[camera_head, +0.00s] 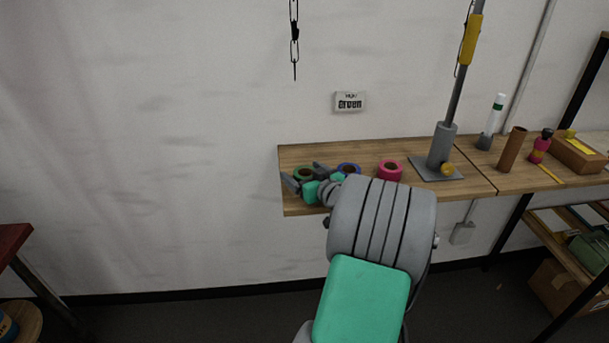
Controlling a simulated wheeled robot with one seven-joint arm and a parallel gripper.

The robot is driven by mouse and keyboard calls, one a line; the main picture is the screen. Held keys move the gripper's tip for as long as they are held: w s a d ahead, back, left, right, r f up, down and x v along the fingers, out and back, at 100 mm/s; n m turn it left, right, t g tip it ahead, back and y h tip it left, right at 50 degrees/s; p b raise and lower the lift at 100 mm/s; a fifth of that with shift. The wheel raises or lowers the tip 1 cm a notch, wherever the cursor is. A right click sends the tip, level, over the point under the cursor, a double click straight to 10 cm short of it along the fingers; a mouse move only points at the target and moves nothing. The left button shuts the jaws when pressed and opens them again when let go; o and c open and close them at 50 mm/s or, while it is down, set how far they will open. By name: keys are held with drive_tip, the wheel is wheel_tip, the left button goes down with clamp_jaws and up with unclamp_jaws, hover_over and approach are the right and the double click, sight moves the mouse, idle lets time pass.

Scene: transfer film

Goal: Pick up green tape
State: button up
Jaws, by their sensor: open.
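The green tape (304,173) is a dark green roll with a brown core, lying flat near the left end of the wooden shelf (365,149). My gripper (305,175) is open, its two dark fingers reaching out at the tape, one on its left and one on its upper right. The gripper body covers the tape's near side, and I cannot tell whether the fingers touch it. A blue tape roll (349,169) lies just right of the gripper, and a pink tape roll (390,170) lies further right. My arm hides the shelf front below them.
A grey stand with a pole (441,150) stands right of the tapes. A chain (294,35) hangs above.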

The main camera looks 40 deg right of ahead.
drive_tip(key=shift+x, duration=1.05)
drive_tip(key=c, duration=1.3)
drive_tip(key=shift+c, duration=0.6)
drive_tip(key=shift+r, duration=0.15)
